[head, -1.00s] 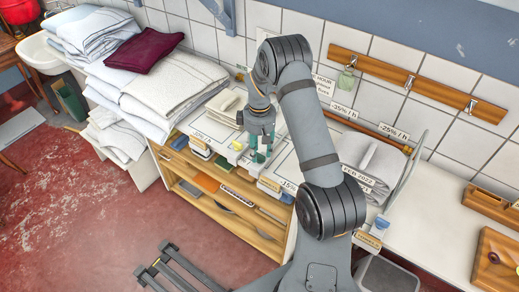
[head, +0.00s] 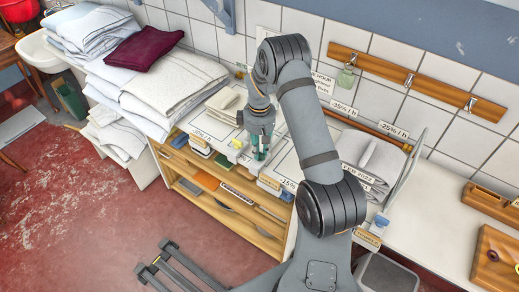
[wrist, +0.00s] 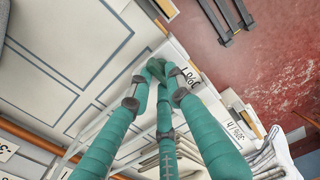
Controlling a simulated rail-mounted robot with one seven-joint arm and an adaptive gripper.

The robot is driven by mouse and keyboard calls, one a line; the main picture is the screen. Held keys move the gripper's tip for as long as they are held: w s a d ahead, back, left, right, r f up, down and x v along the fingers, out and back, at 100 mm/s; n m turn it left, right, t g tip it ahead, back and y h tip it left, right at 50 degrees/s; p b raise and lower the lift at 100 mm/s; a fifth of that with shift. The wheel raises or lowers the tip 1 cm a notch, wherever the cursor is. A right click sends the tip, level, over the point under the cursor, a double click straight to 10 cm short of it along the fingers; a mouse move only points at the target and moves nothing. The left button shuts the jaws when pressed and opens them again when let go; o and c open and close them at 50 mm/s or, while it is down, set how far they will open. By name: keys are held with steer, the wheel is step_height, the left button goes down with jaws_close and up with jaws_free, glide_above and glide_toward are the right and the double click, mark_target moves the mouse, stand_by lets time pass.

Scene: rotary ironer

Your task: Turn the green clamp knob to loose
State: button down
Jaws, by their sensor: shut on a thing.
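The green clamp knob (wrist: 155,69) shows in the wrist view as a small dark green piece between my fingertips, on the edge of a white counter. My gripper (wrist: 160,78) has three teal fingers that close in around the knob and touch it, hiding much of it. In the head view my gripper (head: 260,156) points down at the front edge of the counter. There the fingers hide the knob, and I cannot tell its turned position.
Percent labels (wrist: 190,76) stand beside the knob. A wooden shelf unit (head: 215,200) lies below the counter edge. Stacked linens (head: 165,85) stand left, and a grey folded cloth (head: 370,160) lies right. A hook rail (head: 415,82) is on the tiled wall.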

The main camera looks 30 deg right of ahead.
steer(key=shift+n, duration=0.4)
steer(key=n+b, duration=0.1)
steer(key=n, duration=0.2)
steer(key=shift+a+n+b, duration=0.15)
steer(key=shift+n+b, duration=0.15)
steer(key=shift+b, duration=0.05)
steer(key=n, duration=0.4)
steer(key=shift+a+n+b, duration=0.1)
steer(key=shift+n+b, duration=0.2)
steer(key=shift+b, duration=0.1)
steer(key=n, duration=0.4)
steer(key=shift+s+a, duration=0.1)
steer(key=shift+n, duration=2.5)
steer(key=shift+s+a, duration=0.1)
steer(key=c, duration=1.6)
jaws_free()
steer(key=shift+c, duration=0.2)
